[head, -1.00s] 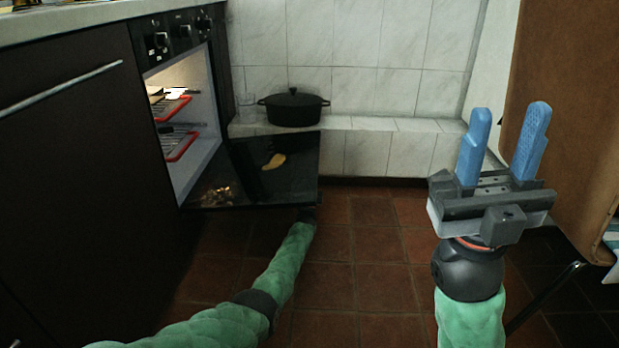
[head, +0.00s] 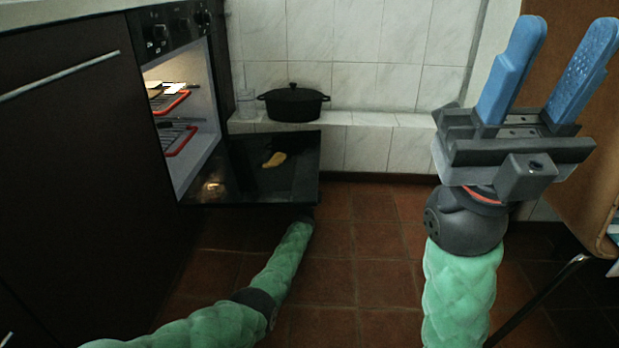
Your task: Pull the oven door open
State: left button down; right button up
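The oven (head: 172,33) is built into the dark cabinets at the left, with its lit inside showing racks with red edges (head: 176,141). Its black door (head: 255,178) is swung down and lies open, about level, with a yellowish patch on its glass. My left arm reaches from the bottom left to the door's near outer edge. My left gripper is hidden below or behind that edge. My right gripper (head: 552,70) is raised at the right, its two blue fingers apart, empty and far from the door.
A black lidded pot (head: 293,102) and a clear glass (head: 246,104) stand on a white tiled ledge (head: 390,140) at the back. A brown wooden panel (head: 585,150) stands at the right. The tiled floor (head: 360,250) between is clear.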

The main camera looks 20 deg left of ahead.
pick_arm(q)
jog(key=shift+r, duration=0.1)
jog(key=c, duration=1.4)
grip_release()
